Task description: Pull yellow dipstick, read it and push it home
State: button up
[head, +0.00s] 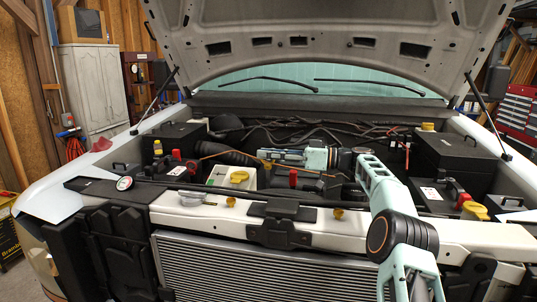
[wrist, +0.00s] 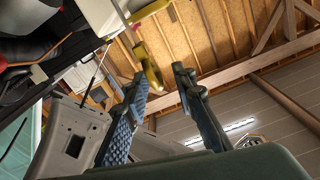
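My gripper (head: 264,155) reaches left over the engine bay, above and right of a white reservoir with a yellow cap (head: 238,177). In the wrist view its two fingers (wrist: 160,77) stand apart with nothing gripped between them. A yellow piece (wrist: 147,65) shows just beyond the fingertips, beside a white box; I cannot tell whether it is the dipstick handle or the cap. A thin orange line (head: 228,152) runs behind the reservoir and past my gripper. I cannot pick out the yellow dipstick for certain.
The raised hood (head: 315,45) is over the bay. Black boxes stand at the left (head: 180,140) and right (head: 455,155). A yellow cap (head: 428,126) is at the back right. The radiator (head: 260,265) and front crossmember lie in front. A round gauge (head: 124,183) sits at the left.

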grip_shut()
dwell(0.3)
notch_tip(320, 180, up, 8)
jog(key=p, duration=0.6)
jog(key=shift+r, duration=0.25)
grip_release()
